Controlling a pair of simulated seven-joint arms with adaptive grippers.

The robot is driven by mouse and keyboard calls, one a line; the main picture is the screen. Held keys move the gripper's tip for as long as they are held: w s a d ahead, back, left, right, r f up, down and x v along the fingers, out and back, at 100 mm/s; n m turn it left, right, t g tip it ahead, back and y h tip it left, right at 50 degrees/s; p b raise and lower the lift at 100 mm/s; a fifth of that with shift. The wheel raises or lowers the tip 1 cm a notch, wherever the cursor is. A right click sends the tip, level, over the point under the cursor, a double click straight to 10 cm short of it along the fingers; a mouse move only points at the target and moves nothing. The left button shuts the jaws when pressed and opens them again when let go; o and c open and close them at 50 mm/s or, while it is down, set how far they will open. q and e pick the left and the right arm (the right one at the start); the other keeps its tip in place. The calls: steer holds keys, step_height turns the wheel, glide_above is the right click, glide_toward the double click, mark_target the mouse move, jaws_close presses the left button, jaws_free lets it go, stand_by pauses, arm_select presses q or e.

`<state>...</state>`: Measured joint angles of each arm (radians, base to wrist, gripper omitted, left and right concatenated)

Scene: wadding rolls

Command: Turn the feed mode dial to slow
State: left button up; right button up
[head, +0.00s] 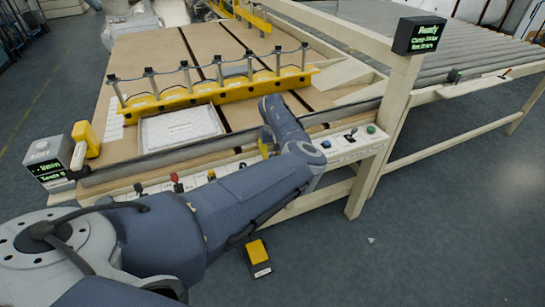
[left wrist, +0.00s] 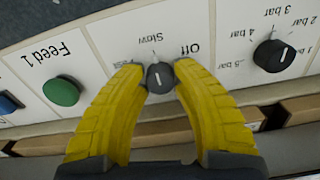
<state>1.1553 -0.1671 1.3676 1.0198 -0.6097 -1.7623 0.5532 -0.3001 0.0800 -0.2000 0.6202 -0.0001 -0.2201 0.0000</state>
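The feed mode dial (left wrist: 159,77) is a small black knob with a white pointer line on a white panel in the left wrist view. Labels reading Off, Slow and a partly covered Fast stand around it, and the pointer appears to lie roughly toward the Slow tick. The yellow fingers of my left gripper (left wrist: 160,70) stand on both sides of the dial, their tips appearing to touch it. In the head view my left arm reaches over the front control panel (head: 350,145) and hides the dial; only a bit of yellow finger (head: 264,150) shows. My right gripper is not in view.
A green Feed 1 button (left wrist: 61,91) is left of the dial, and a black pressure knob (left wrist: 274,55) is right of it. A yellow clamp bar (head: 200,92) crosses the table behind. A display reading Ready (head: 418,35) stands at the right. A yellow pedal (head: 257,255) lies on the floor.

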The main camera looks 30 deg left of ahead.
arm_select(q)
steer(key=shift+o, duration=1.1)
step_height(320, 180, up, 12)
